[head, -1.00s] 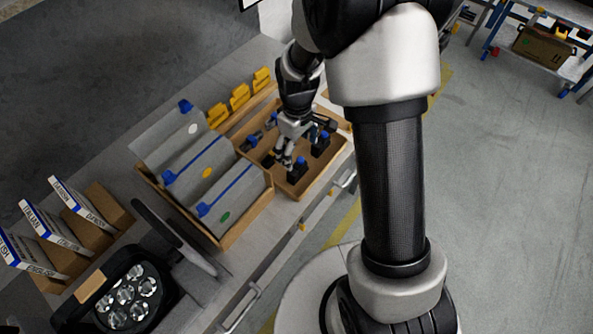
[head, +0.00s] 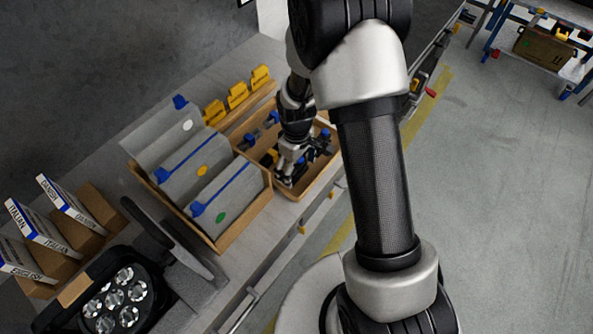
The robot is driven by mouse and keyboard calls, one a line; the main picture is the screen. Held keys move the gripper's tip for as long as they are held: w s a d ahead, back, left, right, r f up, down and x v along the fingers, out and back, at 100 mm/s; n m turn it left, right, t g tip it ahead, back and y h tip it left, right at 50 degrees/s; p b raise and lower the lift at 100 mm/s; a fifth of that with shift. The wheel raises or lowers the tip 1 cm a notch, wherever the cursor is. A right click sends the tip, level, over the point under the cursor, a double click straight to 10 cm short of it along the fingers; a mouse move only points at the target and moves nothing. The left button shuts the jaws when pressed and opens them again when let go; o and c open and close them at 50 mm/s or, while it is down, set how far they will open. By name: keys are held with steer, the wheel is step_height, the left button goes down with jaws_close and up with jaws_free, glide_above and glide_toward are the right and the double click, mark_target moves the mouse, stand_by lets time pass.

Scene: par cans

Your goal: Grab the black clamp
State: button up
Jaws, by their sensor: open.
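Several black clamps with blue parts lie in a shallow wooden tray (head: 318,184) on the workbench. One black clamp (head: 325,136) shows at the tray's right side, and others (head: 253,138) show at its left and back. My gripper (head: 286,177) is open and points down into the front part of the tray. Its fingers are low among the dark shapes there. My gripper and wrist cover the middle of the tray, and I cannot tell whether the fingers touch or surround a clamp.
A wooden box (head: 243,228) with grey dividers stands left of the tray, close to my gripper. Yellow clips (head: 238,95) line a strip behind it. A par can light (head: 120,300) and labelled boxes (head: 40,230) are at lower left. Open floor lies to the right.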

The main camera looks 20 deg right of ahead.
steer(key=shift+c, duration=0.4)
steer(key=c, duration=1.2)
